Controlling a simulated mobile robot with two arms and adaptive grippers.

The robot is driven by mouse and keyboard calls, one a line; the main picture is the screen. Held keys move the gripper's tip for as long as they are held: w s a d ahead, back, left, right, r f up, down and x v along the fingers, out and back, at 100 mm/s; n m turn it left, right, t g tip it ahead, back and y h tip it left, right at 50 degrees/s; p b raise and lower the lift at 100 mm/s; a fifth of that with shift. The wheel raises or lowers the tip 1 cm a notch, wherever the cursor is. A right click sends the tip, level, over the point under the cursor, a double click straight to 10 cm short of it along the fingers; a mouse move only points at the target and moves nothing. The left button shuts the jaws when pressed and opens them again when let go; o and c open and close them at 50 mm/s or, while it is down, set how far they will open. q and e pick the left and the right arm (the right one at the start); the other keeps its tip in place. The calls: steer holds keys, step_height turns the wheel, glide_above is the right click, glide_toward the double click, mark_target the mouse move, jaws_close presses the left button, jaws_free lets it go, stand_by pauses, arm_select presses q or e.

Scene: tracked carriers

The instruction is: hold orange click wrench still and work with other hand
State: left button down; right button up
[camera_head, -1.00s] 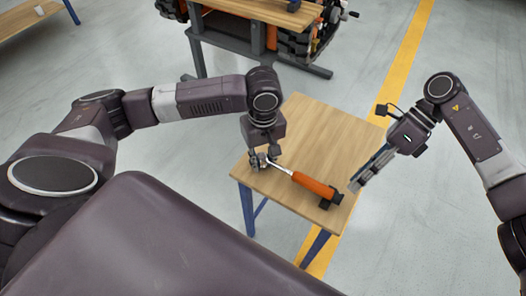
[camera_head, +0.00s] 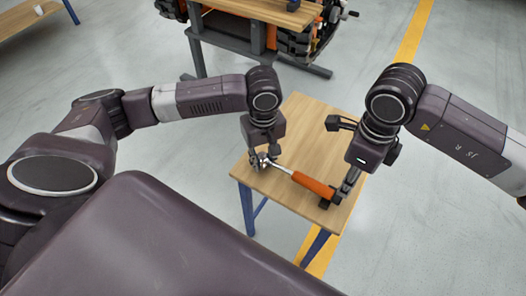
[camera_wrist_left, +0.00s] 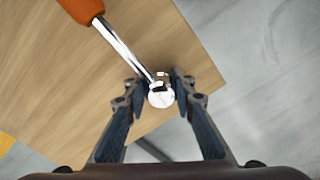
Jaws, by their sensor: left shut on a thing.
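The orange click wrench (camera_head: 312,185) lies over the small wooden table, its orange handle toward the front right and its steel shaft toward the left. My left gripper (camera_head: 262,160) is shut on the wrench's head end. In the left wrist view the round steel head (camera_wrist_left: 161,96) sits between the two fingertips (camera_wrist_left: 160,92), and the orange handle (camera_wrist_left: 82,8) runs off the top edge. My right gripper (camera_head: 346,186) is beside the dark handle end, pointing down. Its finger gap is hidden, and I cannot tell whether it touches the wrench.
The wooden table (camera_head: 310,128) with blue legs has bare top behind the wrench. A workbench (camera_head: 262,12) with orange and black machinery stands at the back. A yellow floor line (camera_head: 413,32) passes on the right; grey floor surrounds the table.

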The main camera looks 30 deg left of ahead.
steer(key=shift+s+r+t, duration=0.1)
steer(key=shift+s+t, duration=0.4)
steer(key=shift+s, duration=0.3)
steer(key=shift+w+f, duration=0.2)
steer(key=shift+f, duration=1.55)
steer(key=shift+w+f, duration=0.15)
steer(key=shift+f, duration=1.55)
steer(key=c, duration=0.7)
steer(key=shift+w+g, duration=0.3)
steer(key=shift+g, duration=0.7)
steer(key=shift+c, duration=0.2)
steer(key=o, duration=0.7)
steer(key=shift+s, duration=0.1)
steer(key=shift+o, duration=0.2)
steer(key=shift+r, duration=0.1)
